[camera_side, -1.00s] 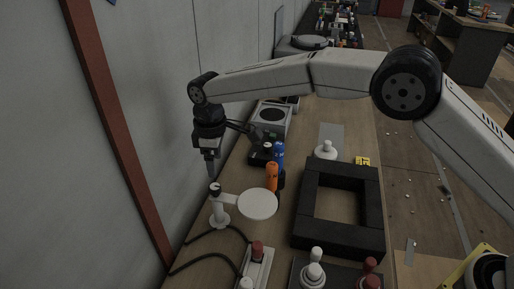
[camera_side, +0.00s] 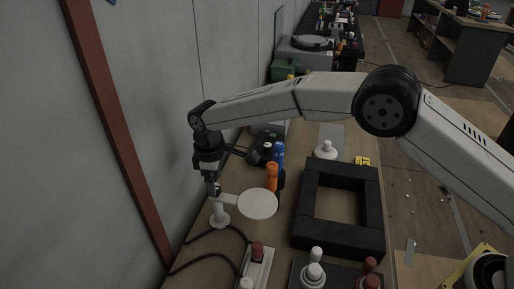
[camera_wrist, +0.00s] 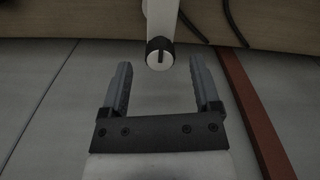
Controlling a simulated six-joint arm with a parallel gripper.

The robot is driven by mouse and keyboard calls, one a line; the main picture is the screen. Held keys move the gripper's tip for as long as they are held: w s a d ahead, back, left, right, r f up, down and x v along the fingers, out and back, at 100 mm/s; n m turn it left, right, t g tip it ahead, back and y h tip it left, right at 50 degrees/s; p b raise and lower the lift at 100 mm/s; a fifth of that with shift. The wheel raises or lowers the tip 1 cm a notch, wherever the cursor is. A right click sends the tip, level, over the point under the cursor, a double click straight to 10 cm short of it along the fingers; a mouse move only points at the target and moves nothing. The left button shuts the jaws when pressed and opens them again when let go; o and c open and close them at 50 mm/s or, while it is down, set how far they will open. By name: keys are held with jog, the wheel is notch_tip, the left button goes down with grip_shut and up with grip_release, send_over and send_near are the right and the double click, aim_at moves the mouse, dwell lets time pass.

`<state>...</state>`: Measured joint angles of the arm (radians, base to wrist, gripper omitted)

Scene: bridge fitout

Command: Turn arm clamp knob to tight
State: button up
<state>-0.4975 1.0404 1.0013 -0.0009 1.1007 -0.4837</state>
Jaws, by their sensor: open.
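The arm clamp knob (camera_wrist: 159,53) is a round white-faced knob with a black rim and a dark mark on its face. It sits at the end of a white post or arm in the wrist view. My gripper (camera_wrist: 160,75) is open, with one finger on each side of the knob's line and the knob just beyond the fingertips, centred between them. In the side view my gripper (camera_side: 213,188) points down at the top of the white stand (camera_side: 219,213), which carries a flat white disc (camera_side: 258,203). The knob is largely hidden by the gripper there.
Orange (camera_side: 271,177) and blue (camera_side: 278,152) bottles stand close behind the disc. A black square frame (camera_side: 337,240) lies to the right. A switch box with a red-topped knob (camera_side: 257,249) is in front. Black cables run by the stand's base, and the wall is close on the left.

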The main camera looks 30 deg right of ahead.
jog(key=shift+f, duration=0.95)
grip_shut()
